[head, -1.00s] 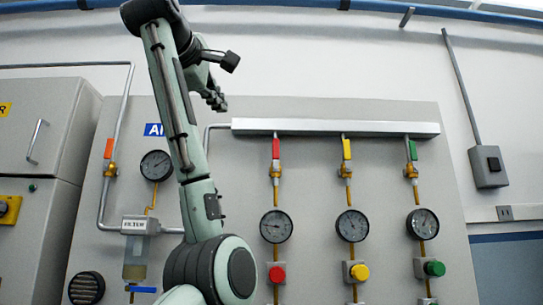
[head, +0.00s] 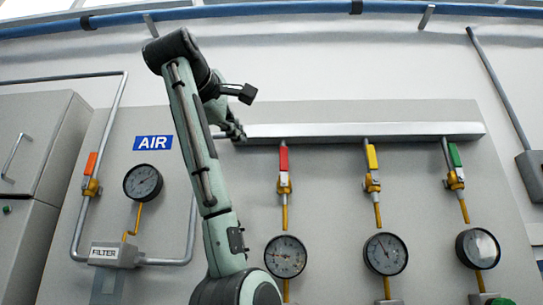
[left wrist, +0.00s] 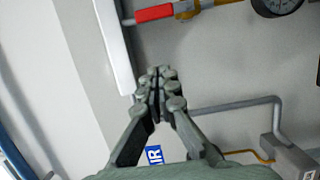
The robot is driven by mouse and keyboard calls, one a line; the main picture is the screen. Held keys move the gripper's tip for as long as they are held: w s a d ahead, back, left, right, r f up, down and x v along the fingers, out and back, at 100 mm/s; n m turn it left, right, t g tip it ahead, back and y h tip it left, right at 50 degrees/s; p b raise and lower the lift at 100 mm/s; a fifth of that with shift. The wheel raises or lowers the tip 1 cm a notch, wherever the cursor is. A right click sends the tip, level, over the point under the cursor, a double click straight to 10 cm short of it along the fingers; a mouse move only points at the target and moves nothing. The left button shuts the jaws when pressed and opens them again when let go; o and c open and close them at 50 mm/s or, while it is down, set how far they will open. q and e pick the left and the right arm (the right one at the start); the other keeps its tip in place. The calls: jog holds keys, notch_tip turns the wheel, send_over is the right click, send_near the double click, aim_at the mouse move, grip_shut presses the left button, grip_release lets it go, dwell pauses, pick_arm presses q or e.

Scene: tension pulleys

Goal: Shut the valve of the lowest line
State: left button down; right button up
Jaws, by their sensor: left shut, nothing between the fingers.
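Three lines hang from the manifold bar (head: 360,131), each with a valve and a gauge. The valve handles are red (head: 284,158), yellow (head: 371,157) and green (head: 455,155), all lying along their pipes. Below them are the red line's gauge (head: 286,257), the yellow line's gauge (head: 385,254) and the green line's gauge (head: 478,248). Their numbers are too small to read. My left gripper (head: 237,132) is shut and empty by the bar's left end, up and left of the red handle. The left wrist view shows its closed fingers (left wrist: 157,90) and the red handle (left wrist: 154,13), apart. My right gripper is out of view.
An orange-handled valve (head: 91,164) and another gauge (head: 142,182) are at left, near the AIR sign (head: 153,143) and filter (head: 116,254). A grey cabinet (head: 40,150) stands far left. A switch box (head: 531,174) is at right.

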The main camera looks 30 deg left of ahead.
aim_at(284, 166)
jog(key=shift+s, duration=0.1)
pick_arm(q)
jog(key=w+p, duration=0.3)
jog(key=w, duration=0.8)
jog(key=shift+w+d, duration=0.15)
jog(key=shift+w, duration=0.2)
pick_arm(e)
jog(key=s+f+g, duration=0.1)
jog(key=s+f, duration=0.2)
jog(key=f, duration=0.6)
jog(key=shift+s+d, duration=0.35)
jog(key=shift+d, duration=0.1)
pick_arm(q)
jog(key=shift+d, duration=0.1)
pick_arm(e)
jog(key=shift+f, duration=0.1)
